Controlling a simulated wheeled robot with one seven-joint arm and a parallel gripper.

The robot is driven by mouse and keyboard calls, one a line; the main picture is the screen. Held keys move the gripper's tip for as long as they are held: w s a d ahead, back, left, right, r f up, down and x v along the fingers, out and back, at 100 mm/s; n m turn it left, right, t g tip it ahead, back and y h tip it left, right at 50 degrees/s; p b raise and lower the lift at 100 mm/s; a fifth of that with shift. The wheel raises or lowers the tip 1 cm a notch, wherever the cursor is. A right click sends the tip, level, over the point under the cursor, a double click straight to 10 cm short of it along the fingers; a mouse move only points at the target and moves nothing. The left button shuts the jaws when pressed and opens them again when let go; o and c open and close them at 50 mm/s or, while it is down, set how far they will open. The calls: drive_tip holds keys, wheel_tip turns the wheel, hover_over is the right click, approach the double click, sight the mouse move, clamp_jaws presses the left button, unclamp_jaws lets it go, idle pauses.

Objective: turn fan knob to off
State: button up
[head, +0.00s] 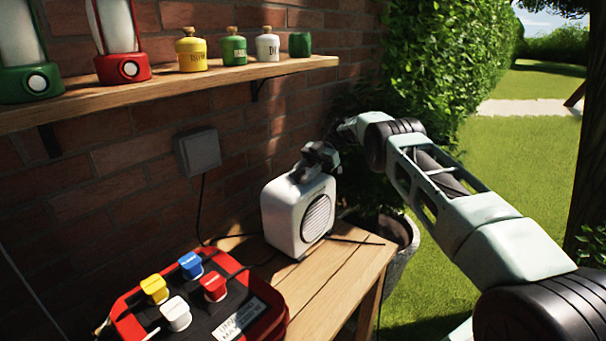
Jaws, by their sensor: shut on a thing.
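The fan (284,212) is a white box with a round dark grille on its right-hand face. It stands on the wooden garden table (322,292), near the brick wall. My gripper (306,172) reaches in from the right and is at the top of the fan. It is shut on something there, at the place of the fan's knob. The knob itself is hidden behind the dark fingers, so its setting cannot be read.
A red box (272,319) with several coloured plugs fills the table's front left. A wooden shelf (170,92) with lanterns and bottles runs above. A grey wall box (198,151) has a cable hanging down. A potted plant (398,250) stands right of the table.

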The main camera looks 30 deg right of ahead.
sight(302, 170)
drive_tip(key=shift+a+f, duration=0.15)
drive_tip(key=shift+f, duration=0.1)
drive_tip(key=o, duration=1)
wheel_tip(302, 170, up, 10)
drive_tip(key=shift+r+p, duration=0.2)
drive_tip(key=shift+p, duration=0.1)
